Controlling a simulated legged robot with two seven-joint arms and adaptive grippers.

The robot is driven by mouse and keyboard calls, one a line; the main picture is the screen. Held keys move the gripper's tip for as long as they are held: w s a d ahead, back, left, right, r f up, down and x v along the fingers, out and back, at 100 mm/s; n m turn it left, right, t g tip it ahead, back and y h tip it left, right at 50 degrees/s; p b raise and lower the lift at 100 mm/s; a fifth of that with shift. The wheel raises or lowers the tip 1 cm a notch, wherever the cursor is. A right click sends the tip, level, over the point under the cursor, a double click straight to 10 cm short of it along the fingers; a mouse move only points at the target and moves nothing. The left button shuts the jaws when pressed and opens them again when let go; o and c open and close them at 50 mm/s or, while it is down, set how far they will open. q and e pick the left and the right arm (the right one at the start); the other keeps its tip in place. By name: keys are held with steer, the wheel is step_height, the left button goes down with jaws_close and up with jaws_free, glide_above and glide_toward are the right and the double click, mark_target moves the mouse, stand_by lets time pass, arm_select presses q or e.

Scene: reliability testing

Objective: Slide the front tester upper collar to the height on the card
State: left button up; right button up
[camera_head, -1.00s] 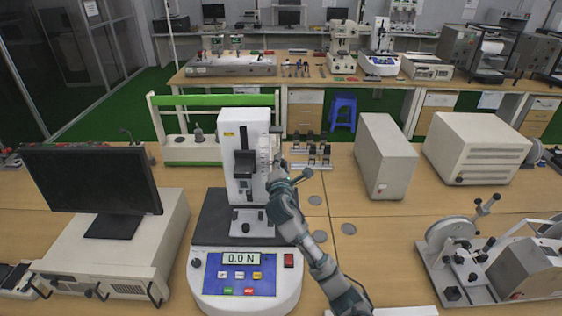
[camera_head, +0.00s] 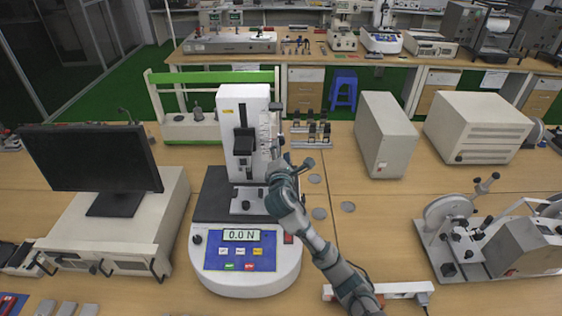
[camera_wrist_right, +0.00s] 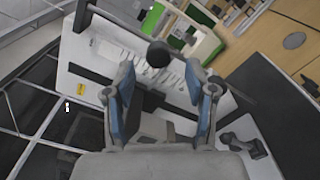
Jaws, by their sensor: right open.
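The front tester (camera_head: 229,112) is a white column on a rounded base, with a blue panel whose display reads 0.0 N. A dark block (camera_head: 242,142) is on its front face. Pale marks run down the column's right side; I cannot make out the upper collar or the card's height there. My right gripper (camera_wrist_right: 165,78) is open, its two blue-grey fingers spread in front of the column in the wrist view. A dark round knob (camera_wrist_right: 159,54) shows beyond and between the fingertips; contact cannot be told. In the head view the right gripper is beside the column's right side. My left gripper is out of view.
A monitor (camera_head: 88,168) on a beige case stands left of the tester. A green-topped rack (camera_head: 205,77) is behind it. Two beige boxes (camera_head: 387,135) (camera_head: 478,127) stand at the right back, and a wheeled apparatus (camera_head: 500,240) at the right front.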

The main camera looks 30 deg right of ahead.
steer(key=v, duration=0.6)
steer(key=shift+s, duration=0.2)
steer(key=shift+f, duration=0.1)
